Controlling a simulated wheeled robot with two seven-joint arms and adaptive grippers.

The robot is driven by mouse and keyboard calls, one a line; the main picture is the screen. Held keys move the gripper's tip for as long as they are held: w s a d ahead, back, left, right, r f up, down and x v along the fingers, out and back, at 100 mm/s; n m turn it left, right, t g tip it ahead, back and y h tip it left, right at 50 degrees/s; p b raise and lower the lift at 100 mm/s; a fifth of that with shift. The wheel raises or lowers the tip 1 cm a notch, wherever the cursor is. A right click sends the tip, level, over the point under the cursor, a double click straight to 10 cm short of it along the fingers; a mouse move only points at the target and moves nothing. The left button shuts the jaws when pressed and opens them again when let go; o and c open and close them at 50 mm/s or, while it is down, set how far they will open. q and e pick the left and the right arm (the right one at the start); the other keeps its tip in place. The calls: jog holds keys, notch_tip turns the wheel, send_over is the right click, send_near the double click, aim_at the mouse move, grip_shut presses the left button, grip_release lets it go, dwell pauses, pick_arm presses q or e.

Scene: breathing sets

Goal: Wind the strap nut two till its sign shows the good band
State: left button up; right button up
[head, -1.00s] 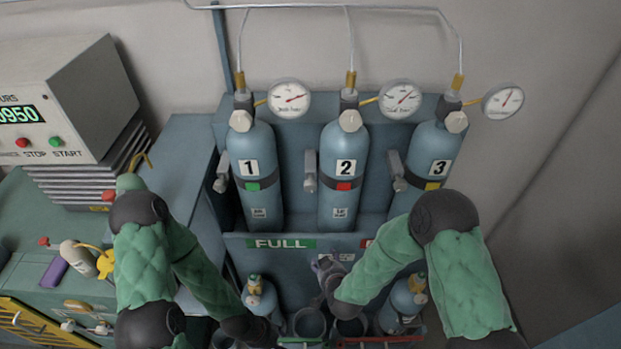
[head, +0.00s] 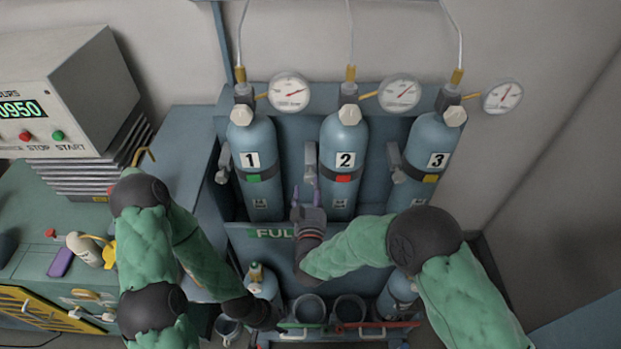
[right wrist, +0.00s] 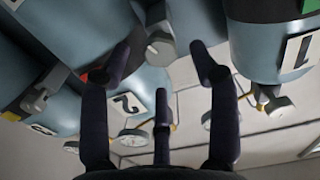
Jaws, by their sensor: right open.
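Cylinder 2 (head: 344,140) stands upright in the middle of the rack. Its strap carries a red sign (head: 343,178); a sliver of red also shows in the right wrist view (right wrist: 83,77). Strap nut two (head: 310,163) is the grey piece at the cylinder's left side, and it shows ahead of the fingers in the right wrist view (right wrist: 159,50). My right gripper (head: 306,188) is open and empty, just below the nut, its fingers pointing up toward it and apart from it. My left gripper (head: 268,316) is low by the bins; its fingers are not clear.
Cylinder 1 (head: 254,150) has a green sign and cylinder 3 (head: 428,150) a yellow one; both stand close to cylinder 2. Gauges (head: 399,92) hang above. A FULL plate (head: 264,233) is on the rack front. Small cylinders and open bins (head: 310,308) are below.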

aim_at(310, 181)
jog(key=w, duration=0.5)
jog(key=shift+w+b, duration=0.35)
jog(key=c, duration=1.2)
